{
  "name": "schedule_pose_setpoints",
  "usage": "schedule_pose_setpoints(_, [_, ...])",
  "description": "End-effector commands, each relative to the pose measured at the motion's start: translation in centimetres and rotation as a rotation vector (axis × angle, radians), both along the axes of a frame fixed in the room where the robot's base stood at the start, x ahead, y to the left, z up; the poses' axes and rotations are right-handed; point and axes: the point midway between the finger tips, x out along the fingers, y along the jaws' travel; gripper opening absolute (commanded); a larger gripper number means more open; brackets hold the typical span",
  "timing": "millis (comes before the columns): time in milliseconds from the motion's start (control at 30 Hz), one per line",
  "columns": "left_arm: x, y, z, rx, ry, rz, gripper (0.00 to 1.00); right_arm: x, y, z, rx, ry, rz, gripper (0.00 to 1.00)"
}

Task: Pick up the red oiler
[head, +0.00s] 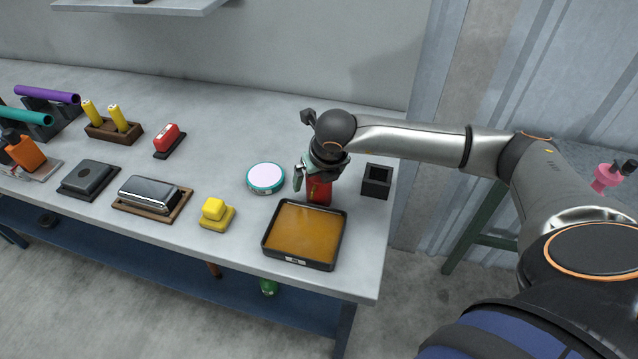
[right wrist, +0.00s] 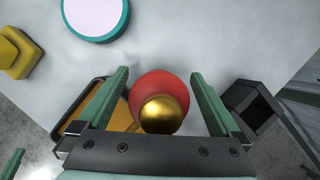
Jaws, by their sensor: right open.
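The red oiler (head: 318,192) stands on the grey workbench, behind the tray with orange-brown contents. In the right wrist view the oiler (right wrist: 160,88) shows from above as a red round body with a gold ball-shaped top. My right gripper (head: 313,172) is over the oiler from above. In the right wrist view its two green fingers (right wrist: 160,78) are apart, one on each side of the oiler, with visible gaps. The upper part of the oiler is partly hidden by the gripper in the head view. My left gripper is not in view.
The black-rimmed tray (head: 264,247) lies just in front of the oiler. A dark square holder (head: 377,181) stands to its right. A round teal-rimmed disc (head: 265,178) lies to its left. A yellow block (head: 214,212) and several other parts stand farther left.

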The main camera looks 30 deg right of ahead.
Motion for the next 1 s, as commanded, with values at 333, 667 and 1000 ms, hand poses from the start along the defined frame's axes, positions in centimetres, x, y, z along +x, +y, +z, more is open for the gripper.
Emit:
schedule_pose_setpoints(333, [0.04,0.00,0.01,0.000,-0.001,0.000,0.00,0.03,0.02,-0.06,0.001,0.000,0.001,0.85])
schedule_pose_setpoints(667, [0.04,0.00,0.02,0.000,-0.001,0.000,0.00,0.04,0.02,-0.03,0.001,-0.001,0.000,0.48])
schedule_pose_setpoints(1000, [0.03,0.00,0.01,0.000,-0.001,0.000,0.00,0.05,0.01,0.00,0.001,-0.001,0.000,0.10])
